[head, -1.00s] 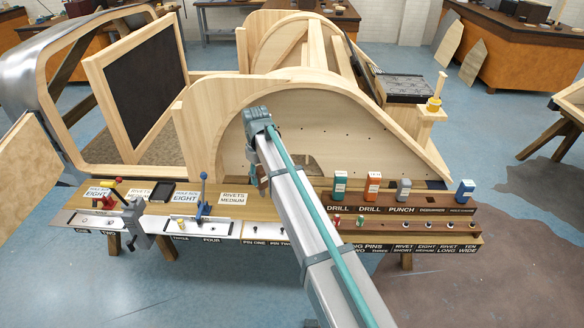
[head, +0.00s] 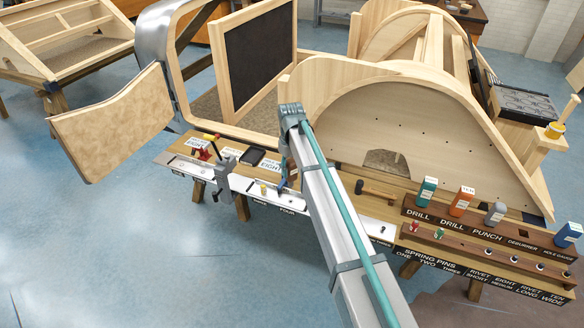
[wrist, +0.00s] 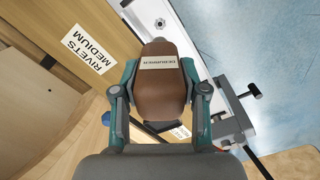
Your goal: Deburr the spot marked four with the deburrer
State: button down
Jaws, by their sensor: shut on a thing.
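My gripper (wrist: 160,100) is shut on the brown deburrer (wrist: 163,88), whose label reads DEBURRER in the wrist view. The metal plate with the FOUR label (head: 288,210) lies along the bench's front edge, just left of my arm. The deburrer's working tip is hidden.
A grey clamp (head: 225,168) and a red clamp (head: 203,152) stand farther left on the bench. A dark tool rack (head: 450,222) with several bottle-like tools is on the right. A large wooden bodyframe (head: 420,130) rises behind the bench.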

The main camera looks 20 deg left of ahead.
aim_at(291, 186)
jog(key=shift+f+b, duration=1.5)
jog(key=shift+f, duration=2.05)
jog(key=shift+f, duration=0.5)
jog(key=shift+n, duration=0.3)
jog(key=shift+r+n, duration=0.1)
jog(key=shift+n, duration=0.9)
jog(key=n+p, duration=0.1)
jog(key=n, duration=0.2)
jog(key=shift+n, duration=0.4)
jog(key=m, duration=0.5)
jog(key=shift+p, duration=0.4)
jog(key=m, duration=0.5)
